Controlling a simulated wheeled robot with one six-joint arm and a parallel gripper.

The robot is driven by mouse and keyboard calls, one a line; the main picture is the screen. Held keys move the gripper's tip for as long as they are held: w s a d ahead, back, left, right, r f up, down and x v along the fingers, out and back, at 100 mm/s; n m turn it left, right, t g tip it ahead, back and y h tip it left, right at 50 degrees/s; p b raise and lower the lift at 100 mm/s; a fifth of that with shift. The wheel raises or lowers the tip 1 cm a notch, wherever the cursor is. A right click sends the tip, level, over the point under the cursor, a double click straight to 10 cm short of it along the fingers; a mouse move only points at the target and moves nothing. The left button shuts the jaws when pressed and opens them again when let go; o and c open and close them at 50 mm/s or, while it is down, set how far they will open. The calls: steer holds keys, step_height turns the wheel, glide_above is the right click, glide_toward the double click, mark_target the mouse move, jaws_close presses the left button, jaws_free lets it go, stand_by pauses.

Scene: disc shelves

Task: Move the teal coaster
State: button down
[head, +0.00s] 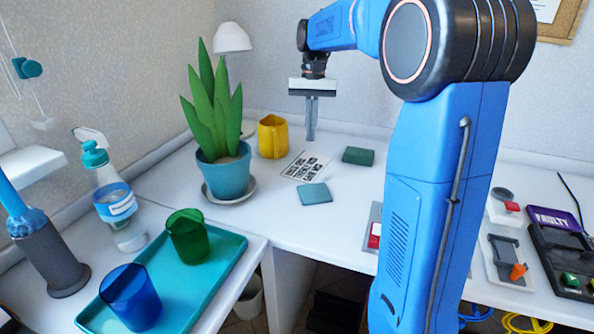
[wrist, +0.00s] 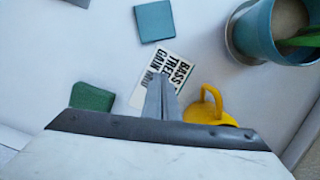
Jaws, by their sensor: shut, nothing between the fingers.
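The teal coaster (head: 315,194) is a flat square lying on the white table in the head view, in front of a printed card. It also shows in the wrist view (wrist: 155,21) near the top, flat and uncovered. My gripper (head: 311,136) is shut and empty, pointing down above the table, behind the coaster and apart from it. In the wrist view the closed fingers (wrist: 160,85) appear over the edge of the printed card, with the coaster beyond them.
A printed card (head: 305,166), a dark green block (head: 358,156), a yellow mug (head: 272,137) and a potted plant (head: 228,178) surround the coaster. A teal tray (head: 222,271) with green and blue cups is at lower left. Bare table lies right of the coaster.

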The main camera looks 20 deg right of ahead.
mark_target(304, 196)
steer(key=x, duration=0.9)
steer(key=shift+a+f, duration=0.2)
steer(key=shift+f, duration=0.1)
steer(key=shift+s+a+f, duration=0.15)
steer(key=shift+s+a, duration=0.4)
steer(key=shift+s, duration=0.35)
steer(key=shift+s+a, duration=0.5)
steer(key=shift+s, duration=0.3)
steer(key=shift+s, duration=0.1)
steer(key=s+a, duration=0.1)
steer(key=s, duration=0.1)
steer(key=s+a, duration=0.1)
steer(key=s, duration=0.1)
steer(key=s+a, duration=0.1)
steer(key=s, duration=0.1)
steer(key=shift+a, duration=0.4)
